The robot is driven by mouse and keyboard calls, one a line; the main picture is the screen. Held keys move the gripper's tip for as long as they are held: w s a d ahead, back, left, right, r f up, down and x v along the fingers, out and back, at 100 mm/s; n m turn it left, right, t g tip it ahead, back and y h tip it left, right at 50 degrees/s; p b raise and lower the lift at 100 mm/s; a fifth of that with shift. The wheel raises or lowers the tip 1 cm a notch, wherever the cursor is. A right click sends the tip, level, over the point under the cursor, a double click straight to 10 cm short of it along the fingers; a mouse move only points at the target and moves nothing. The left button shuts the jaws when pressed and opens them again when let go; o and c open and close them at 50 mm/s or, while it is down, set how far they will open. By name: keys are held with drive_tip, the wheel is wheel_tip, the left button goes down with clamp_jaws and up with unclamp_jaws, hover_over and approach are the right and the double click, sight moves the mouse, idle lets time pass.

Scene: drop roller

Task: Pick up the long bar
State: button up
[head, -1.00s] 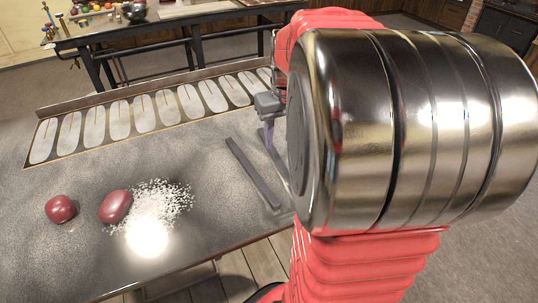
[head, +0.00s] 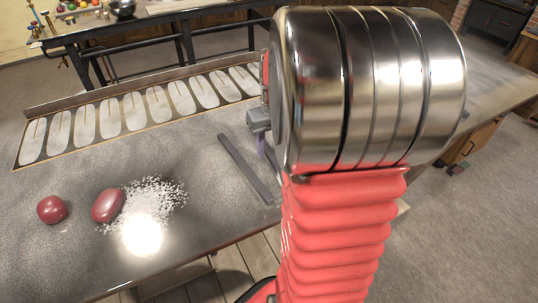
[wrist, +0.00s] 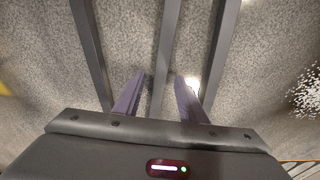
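Three dark grey bars lie side by side on the speckled counter in the wrist view: a left bar (wrist: 90,50), a middle bar (wrist: 166,50) and a right bar (wrist: 222,55). Their ends run out of frame or under my gripper, so I cannot tell which is longest. My gripper (wrist: 160,77) is open, its two purple fingers apart on either side of the middle bar, with nothing held. I cannot tell its height above the counter. In the head view one bar (head: 245,168) shows clearly, left of my gripper (head: 262,142); my arm hides much of the others.
Two dark red rounded objects, one (head: 51,209) and another (head: 107,205), lie on the counter (head: 60,265) at left beside scattered white grains (head: 158,193). A rack with pale oval slots (head: 108,115) runs along the back edge. Bare counter lies between grains and bars.

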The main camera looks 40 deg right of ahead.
drive_tip(key=shift+f, duration=0.5)
drive_tip(key=shift+c, duration=0.2)
clamp_jaws()
drive_tip(key=shift+w+r, duration=0.1)
